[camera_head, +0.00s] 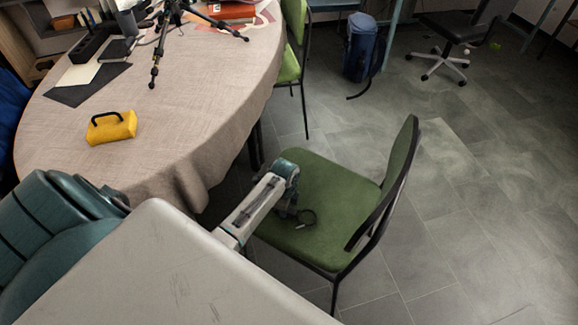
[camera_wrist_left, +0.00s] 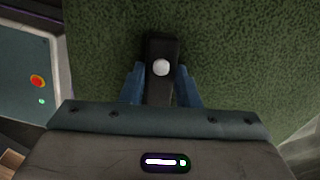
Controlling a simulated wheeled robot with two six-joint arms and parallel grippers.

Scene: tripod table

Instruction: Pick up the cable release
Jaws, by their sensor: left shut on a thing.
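The cable release (camera_wrist_left: 161,46) is a black, narrow handset with a round white button, seen in the left wrist view against a green seat. My left gripper (camera_wrist_left: 158,84) is shut on it, with one blue finger on each side. In the head view my left gripper (camera_head: 287,207) is low over the seat of the green chair (camera_head: 325,187). A dark looped cord shows beside it on the seat side. I cannot tell whether the handset still touches the seat. My right gripper is not in view.
A round table with a beige cloth (camera_head: 190,90) stands at the left. It bears a yellow case (camera_head: 112,130), a black tripod (camera_head: 160,45) and a red book (camera_head: 232,10). The chair's backrest (camera_head: 398,165) rises right of my gripper. A blue backpack (camera_head: 361,50) stands on the floor.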

